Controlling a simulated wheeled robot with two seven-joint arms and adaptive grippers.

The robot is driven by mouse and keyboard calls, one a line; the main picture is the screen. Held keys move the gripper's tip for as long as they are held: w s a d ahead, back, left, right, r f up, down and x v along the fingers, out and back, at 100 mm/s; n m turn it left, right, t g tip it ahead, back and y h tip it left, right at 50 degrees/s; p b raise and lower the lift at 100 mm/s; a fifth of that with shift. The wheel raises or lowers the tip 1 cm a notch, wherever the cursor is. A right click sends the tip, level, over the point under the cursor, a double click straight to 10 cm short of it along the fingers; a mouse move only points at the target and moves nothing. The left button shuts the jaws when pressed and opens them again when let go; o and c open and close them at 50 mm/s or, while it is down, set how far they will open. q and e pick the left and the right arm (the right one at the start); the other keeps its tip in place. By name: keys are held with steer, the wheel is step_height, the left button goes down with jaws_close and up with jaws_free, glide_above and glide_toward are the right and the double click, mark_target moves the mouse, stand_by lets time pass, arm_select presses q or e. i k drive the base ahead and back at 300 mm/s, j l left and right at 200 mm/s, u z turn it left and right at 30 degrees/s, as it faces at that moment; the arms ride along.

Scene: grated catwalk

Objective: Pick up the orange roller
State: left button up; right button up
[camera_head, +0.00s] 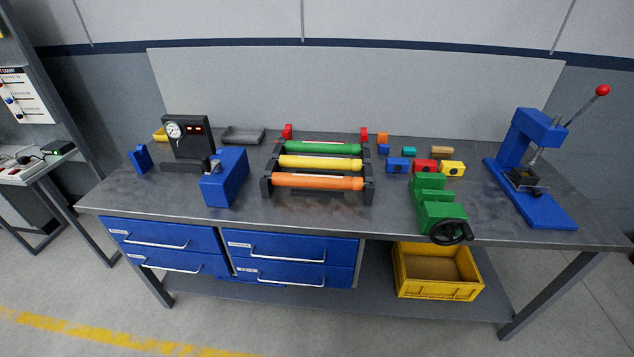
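The orange roller (318,182) lies level across a dark rack (268,170) near the front middle of the workbench. It is the nearest of three rollers, with the yellow roller (320,163) and the green roller (322,148) behind it, each set apart. The ends of the orange roller rest at the rack's side rails. Neither of my grippers shows in the head view, and nothing touches the orange roller.
A blue block-shaped device (224,180) stands left of the rack, beside a black gauge stand (187,138). A green vise (432,205) and a blue press (535,165) stand right. Small coloured blocks (425,166) lie behind the vise. A yellow crate (437,292) sits below the grey benchtop (330,220).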

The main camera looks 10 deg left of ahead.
mark_target(280, 180)
steer(key=i+l+u, duration=0.1)
steer(key=l, duration=0.25)
steer(key=i+l+u, duration=0.1)
steer(key=i+l, duration=0.15)
steer(key=i+l+u, duration=0.1)
steer(key=l, duration=0.35)
steer(key=i+l+u, duration=0.15)
steer(key=l, duration=0.2)
steer(key=i+l+u, duration=0.1)
steer(key=l, duration=0.3)
steer(key=i+l+u, duration=0.1)
steer(key=l, duration=0.3)
steer(key=i, duration=0.1)
